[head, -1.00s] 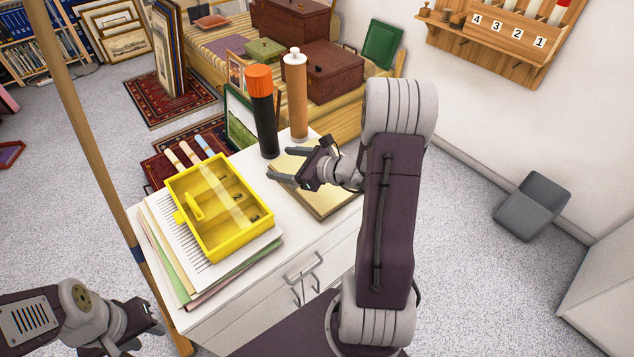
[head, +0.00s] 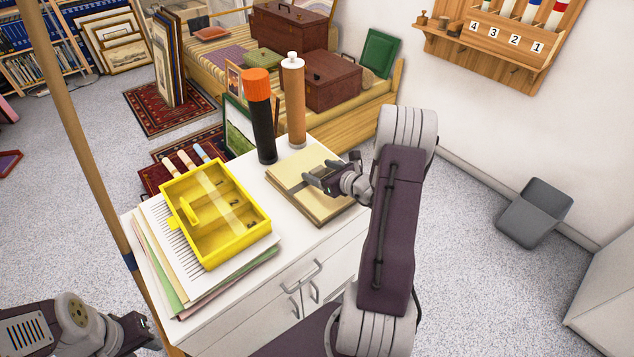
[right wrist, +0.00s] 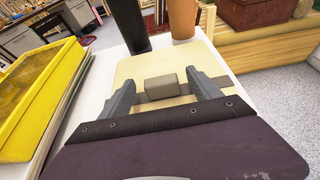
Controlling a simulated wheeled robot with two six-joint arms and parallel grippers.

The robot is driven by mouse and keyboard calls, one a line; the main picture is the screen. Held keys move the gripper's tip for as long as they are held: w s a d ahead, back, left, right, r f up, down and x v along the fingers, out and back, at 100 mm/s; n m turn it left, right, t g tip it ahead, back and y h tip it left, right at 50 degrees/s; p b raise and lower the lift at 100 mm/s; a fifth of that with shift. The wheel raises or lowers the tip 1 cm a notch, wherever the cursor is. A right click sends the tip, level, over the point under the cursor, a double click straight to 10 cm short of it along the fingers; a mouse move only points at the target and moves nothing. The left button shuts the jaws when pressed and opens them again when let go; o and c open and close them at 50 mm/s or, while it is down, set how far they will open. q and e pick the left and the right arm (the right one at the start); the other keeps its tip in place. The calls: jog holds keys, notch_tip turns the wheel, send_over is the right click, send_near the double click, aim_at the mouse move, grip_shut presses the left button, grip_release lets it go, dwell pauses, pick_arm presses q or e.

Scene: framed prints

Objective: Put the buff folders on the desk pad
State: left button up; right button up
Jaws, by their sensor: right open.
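The buff folders (head: 287,172) lie in a flat stack on the right part of the white cabinet top. In the right wrist view the folders (right wrist: 150,66) have a darker band across them, with a grey-brown block (right wrist: 164,87) on it. My right gripper (head: 322,182) is open above the stack, its fingers on either side of the block in the right wrist view; I cannot tell whether they touch it. My left gripper (head: 140,332) is low at the left, away from the folders, its jaws unclear. I cannot make out a desk pad.
A yellow tray (head: 236,247) rests on a pile of papers (head: 156,228) left of the folders. A black cylinder with an orange top (head: 264,135) and a brown one with a white top (head: 293,105) stand behind them. A wooden pole (head: 84,150) rises at left.

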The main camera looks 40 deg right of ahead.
aim_at(317, 169)
jog(key=shift+x, duration=1)
jog(key=shift+d, duration=0.1)
grip_shut()
jog(key=shift+r, duration=0.15)
jog(key=shift+r, duration=0.45)
notch_tip(317, 169, up, 3)
jog(key=shift+r+p, duration=0.15)
jog(key=shift+p, duration=0.6)
jog(key=s+d+r+p, duration=0.2)
jog(key=s+d+r, duration=0.2)
jog(key=s, duration=0.7)
notch_tip(317, 169, up, 3)
jog(key=shift+f+p, duration=0.15)
jog(key=shift+p, duration=0.15)
